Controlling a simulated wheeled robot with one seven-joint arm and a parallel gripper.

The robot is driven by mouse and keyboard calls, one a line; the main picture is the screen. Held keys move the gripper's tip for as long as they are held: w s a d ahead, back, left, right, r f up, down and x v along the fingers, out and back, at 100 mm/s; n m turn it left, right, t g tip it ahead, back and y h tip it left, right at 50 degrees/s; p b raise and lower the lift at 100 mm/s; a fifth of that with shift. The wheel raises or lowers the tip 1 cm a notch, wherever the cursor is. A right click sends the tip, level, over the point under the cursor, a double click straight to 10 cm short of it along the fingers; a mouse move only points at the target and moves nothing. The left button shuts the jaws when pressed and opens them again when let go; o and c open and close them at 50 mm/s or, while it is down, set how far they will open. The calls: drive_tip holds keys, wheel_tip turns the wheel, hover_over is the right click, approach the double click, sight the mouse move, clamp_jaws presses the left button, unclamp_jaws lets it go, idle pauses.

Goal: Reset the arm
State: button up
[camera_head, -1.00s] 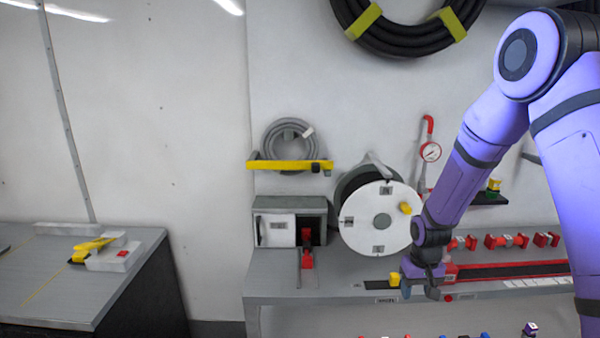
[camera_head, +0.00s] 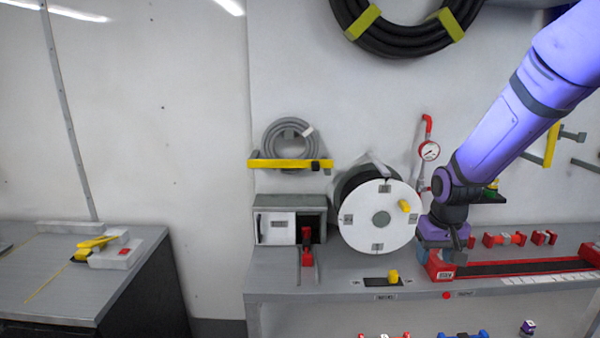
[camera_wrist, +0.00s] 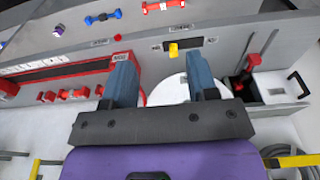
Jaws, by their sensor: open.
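My purple arm reaches in from the upper right in the head view. My gripper (camera_head: 440,255) is above the bench next to the white reel, at the left end of the red-edged tray. In the wrist view my gripper (camera_wrist: 165,80) shows two blue-grey fingers wide apart with nothing between them. A yellow knob (camera_head: 393,276) on a black plate lies to the left of the gripper, clear of it. The same yellow knob shows in the wrist view (camera_wrist: 173,50), beyond the fingertips.
The white reel (camera_head: 365,232) stands close beside my gripper. A grey box (camera_head: 275,228) with a red lever (camera_head: 307,250) is further left. Red fittings (camera_head: 500,239) lie behind the red tray (camera_head: 530,267). A pressure gauge (camera_head: 429,151) hangs on the wall.

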drive_tip(key=s+r+t, duration=0.2)
drive_tip(key=s+r, duration=1)
drive_tip(key=r, duration=0.3)
drive_tip(key=s+r+t, duration=0.1)
drive_tip(key=s+r, duration=0.4)
drive_tip(key=s, duration=0.8)
drive_tip(key=shift+s+r+t, duration=0.2)
drive_tip(key=shift+s+t, duration=0.05)
drive_tip(key=shift+t, duration=0.15)
drive_tip(key=shift+c, duration=0.4)
